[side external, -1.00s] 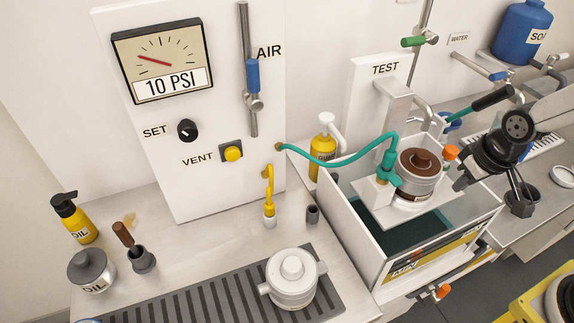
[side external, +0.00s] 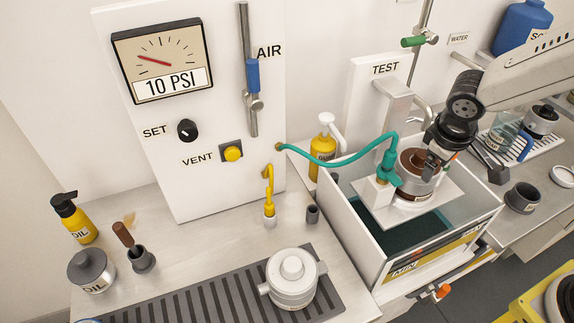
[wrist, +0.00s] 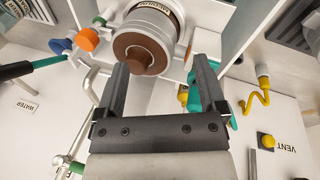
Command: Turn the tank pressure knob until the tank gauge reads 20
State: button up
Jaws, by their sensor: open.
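The tank gauge (side external: 162,58) is on the upper left of the white panel in the side view. Its red needle points up and left, and its label reads 10 PSI. The black SET knob (side external: 187,130) sits below it, with a white mark on its face. My gripper (side external: 432,166) is far right of the knob, close to the brown-topped test chamber (side external: 415,178). In the wrist view the open, empty jaws (wrist: 161,72) point toward the chamber's brown cap (wrist: 142,60). The knob and gauge are not in the wrist view.
A yellow VENT button (side external: 233,153) is right of the knob, and the blue AIR valve handle (side external: 252,75) is above it. A teal hose (side external: 335,160) arcs between panel and test stand.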

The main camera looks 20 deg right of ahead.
jog(key=w+a+r+n+t+h, duration=0.3)
jog(key=w+a+r+t+h, duration=0.25)
jog(key=w+a+r, duration=0.4)
jog(key=w+a+n+t+y, duration=0.1)
jog(key=w+a+n+t, duration=0.1)
jog(key=a+n, duration=0.2)
jog(key=w+a+n+t, duration=0.2)
jog(key=a+n, duration=0.3)
jog(key=a, duration=0.4)
jog(key=w+a+n+t+y, duration=0.1)
jog(key=w+a+n+t, duration=0.2)
jog(key=a, duration=0.4)
jog(key=shift+a+f+n+t+y, duration=0.1)
jog(key=shift+f+n+t+y, duration=0.1)
jog(key=shift+n+t, duration=0.3)
jog(key=shift+f+n+t+y, duration=0.15)
jog(key=shift+n+t, duration=0.1)
jog(key=shift+n, duration=0.45)
jog(key=n+t+y, duration=0.2)
jog(key=n+y, duration=0.4)
jog(key=n, duration=0.6)
send_near(189, 135)
jog(key=w, duration=0.2)
jog(key=shift+w+a+f, duration=0.1)
jog(key=shift+w+f, duration=0.1)
jog(key=shift+w, duration=0.05)
jog(key=shift+w, duration=0.1)
jog(key=shift+w, duration=3.8)
